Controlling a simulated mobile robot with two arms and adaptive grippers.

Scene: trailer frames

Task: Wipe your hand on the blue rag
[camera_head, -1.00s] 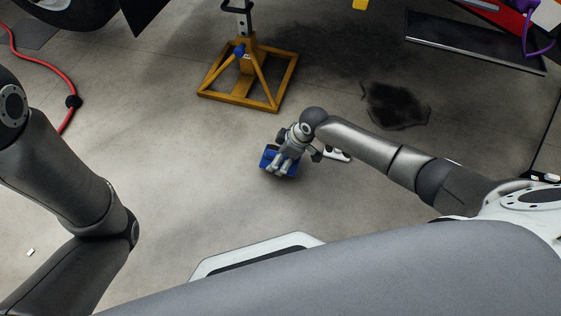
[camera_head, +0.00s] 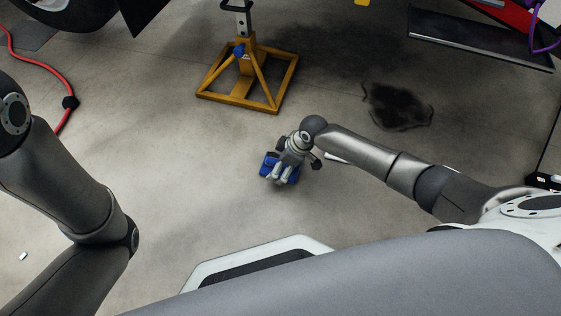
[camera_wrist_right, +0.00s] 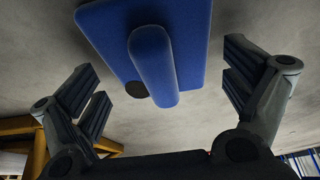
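The blue thing (camera_head: 268,166) is in the middle of the head view, largely hidden behind my right gripper (camera_head: 283,175). In the right wrist view the blue thing (camera_wrist_right: 198,40) is a flat slab with a thick rounded bar and a dark round spot beside it. It looks stiff, not like loose cloth. The fingers of my right gripper (camera_wrist_right: 165,85) are spread on either side of the bar, with gaps showing. I cannot tell whether the slab touches the floor. My left arm shows at the left of the head view, but its gripper is out of the frame.
A yellow jack stand (camera_head: 243,95) stands on the concrete floor behind the gripper. A white item (camera_head: 337,158) lies partly hidden by my right forearm. A dark stain (camera_head: 398,106) is at right, a red hose (camera_head: 45,65) at left.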

